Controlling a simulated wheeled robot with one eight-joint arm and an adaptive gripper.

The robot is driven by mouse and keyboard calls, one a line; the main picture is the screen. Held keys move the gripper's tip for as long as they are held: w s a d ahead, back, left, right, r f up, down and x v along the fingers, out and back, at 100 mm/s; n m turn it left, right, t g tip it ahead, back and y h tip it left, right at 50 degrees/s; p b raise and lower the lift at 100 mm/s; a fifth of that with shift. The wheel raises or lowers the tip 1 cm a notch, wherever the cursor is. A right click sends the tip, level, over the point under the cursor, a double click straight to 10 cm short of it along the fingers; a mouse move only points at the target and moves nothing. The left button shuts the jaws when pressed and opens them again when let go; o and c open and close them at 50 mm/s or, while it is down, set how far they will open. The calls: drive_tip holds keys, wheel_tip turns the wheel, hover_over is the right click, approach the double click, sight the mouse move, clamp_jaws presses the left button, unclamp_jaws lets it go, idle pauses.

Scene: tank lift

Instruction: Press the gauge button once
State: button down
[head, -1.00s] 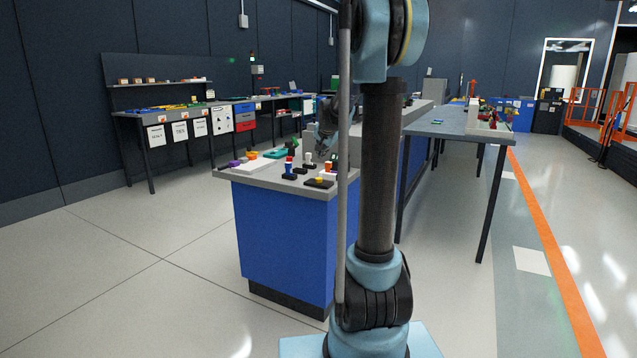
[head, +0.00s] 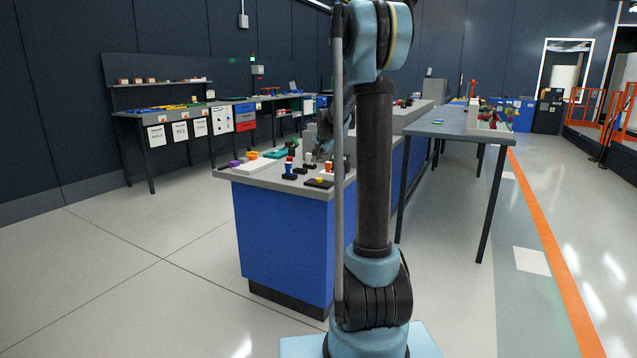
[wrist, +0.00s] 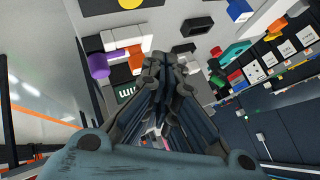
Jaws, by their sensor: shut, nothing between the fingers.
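A yellow button on a dark base (head: 319,181) sits near the front edge of the grey-topped blue counter (head: 270,184). A yellow disc on a dark plate (wrist: 127,4) shows at the top edge of the wrist view, cut off by the frame; it looks like the same button. No label marks it as the gauge button. My gripper (wrist: 165,62) is shut and empty, pointing over the counter top, apart from the yellow disc. In the head view my gripper is above the counter's back part, mostly hidden by my arm; its fingertips cannot be made out.
A blue, white and red upright piece (head: 289,168) stands left of the button. Purple (head: 234,163), orange (head: 251,155) and teal (head: 275,153) pieces lie farther back. A grey table (head: 450,127) stands right. Floor left of the counter is clear.

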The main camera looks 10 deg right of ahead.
sight(321, 179)
drive_tip(key=shift+f, duration=3.3)
drive_tip(key=shift+f, duration=0.75)
drive_tip(key=shift+r, duration=0.85)
drive_tip(key=shift+r, duration=2.5)
